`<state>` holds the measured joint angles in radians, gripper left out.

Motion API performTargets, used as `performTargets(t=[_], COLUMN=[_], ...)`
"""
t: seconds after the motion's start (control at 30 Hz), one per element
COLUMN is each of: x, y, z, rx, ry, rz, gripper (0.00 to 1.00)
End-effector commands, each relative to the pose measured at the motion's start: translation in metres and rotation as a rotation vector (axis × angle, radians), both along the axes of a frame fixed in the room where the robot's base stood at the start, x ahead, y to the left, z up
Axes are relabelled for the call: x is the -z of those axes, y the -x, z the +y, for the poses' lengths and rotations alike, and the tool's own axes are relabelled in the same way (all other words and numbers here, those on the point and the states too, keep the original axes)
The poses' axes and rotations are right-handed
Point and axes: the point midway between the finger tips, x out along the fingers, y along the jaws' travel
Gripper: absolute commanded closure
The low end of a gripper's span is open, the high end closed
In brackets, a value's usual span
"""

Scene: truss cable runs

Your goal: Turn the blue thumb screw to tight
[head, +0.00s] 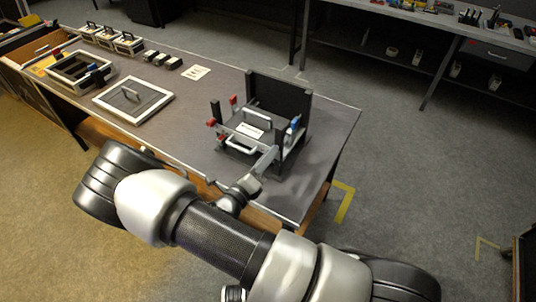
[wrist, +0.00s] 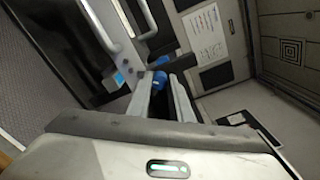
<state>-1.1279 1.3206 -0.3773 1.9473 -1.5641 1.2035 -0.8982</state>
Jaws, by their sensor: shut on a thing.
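The blue thumb screw (wrist: 160,77) shows in the wrist view between the tips of my gripper (wrist: 164,90). My gripper's two pale fingers are closed on it, and they hide part of it. In the head view my gripper (head: 272,156) reaches the front right of a dark fixture (head: 278,95) on the bench. Blue parts (head: 295,123) show on the fixture's right side in that view. I cannot tell how tight the screw is.
A white label (wrist: 205,35) and metal handles lie close by in the wrist view. Red knobs (head: 211,122) stand on the fixture's left. A framed panel (head: 133,99) lies farther left on the bench (head: 205,95). The bench surface between them is mostly clear.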

Motion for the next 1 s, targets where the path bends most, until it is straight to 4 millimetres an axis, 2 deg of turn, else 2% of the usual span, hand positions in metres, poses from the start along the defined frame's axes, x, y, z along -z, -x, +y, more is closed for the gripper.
performTargets(t=[0.5,1.0], x=[0.0006,0.0016], y=[-0.0001,0.0000], z=[0.0007,0.0008], rx=[-0.001,-0.001], ry=[0.357,0.488], rz=[0.236,0.324], gripper=[1.00,1.00])
